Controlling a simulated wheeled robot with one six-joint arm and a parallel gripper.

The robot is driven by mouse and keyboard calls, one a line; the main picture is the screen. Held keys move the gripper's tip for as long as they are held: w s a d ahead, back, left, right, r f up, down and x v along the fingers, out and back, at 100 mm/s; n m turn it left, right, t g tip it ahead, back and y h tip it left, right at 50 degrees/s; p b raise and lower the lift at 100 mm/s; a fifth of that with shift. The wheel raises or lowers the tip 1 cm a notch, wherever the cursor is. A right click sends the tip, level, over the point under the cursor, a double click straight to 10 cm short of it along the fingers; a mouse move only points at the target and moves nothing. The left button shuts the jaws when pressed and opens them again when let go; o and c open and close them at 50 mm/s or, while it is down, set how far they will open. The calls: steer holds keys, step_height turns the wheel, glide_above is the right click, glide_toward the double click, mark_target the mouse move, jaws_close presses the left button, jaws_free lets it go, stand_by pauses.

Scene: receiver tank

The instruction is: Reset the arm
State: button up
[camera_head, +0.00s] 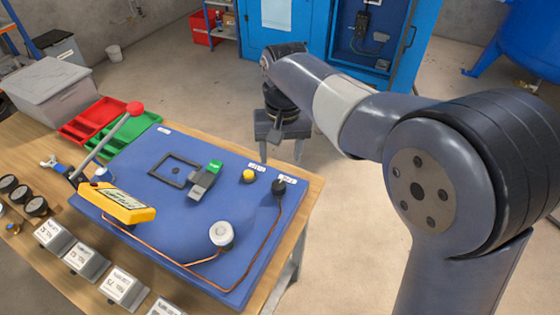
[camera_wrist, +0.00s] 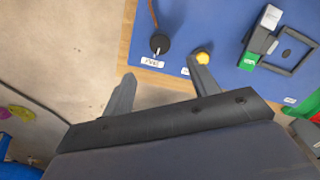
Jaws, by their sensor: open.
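My arm reaches from the right of the head view toward the far right edge of the workbench (camera_head: 313,190). A yellow knob (camera_wrist: 203,57) is close to the tip of one finger in that view, and a black knob (camera_wrist: 159,43) with a cable lies beyond the gap. Both knobs are on the panel; contact is not visible.
Red trays (camera_head: 88,122) and a grey bin (camera_head: 50,90) are at the left. A blue cabinet (camera_head: 300,25) stands behind open floor.

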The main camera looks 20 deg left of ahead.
mark_target(279, 184)
steer(key=shift+r, duration=0.2)
steer(key=shift+f, duration=0.1)
step_height(279, 184, down, 11)
steer(key=shift+s+a+r, duration=0.1)
steer(key=shift+a+r, duration=0.05)
stand_by(0.4)
steer(key=shift+r, duration=0.1)
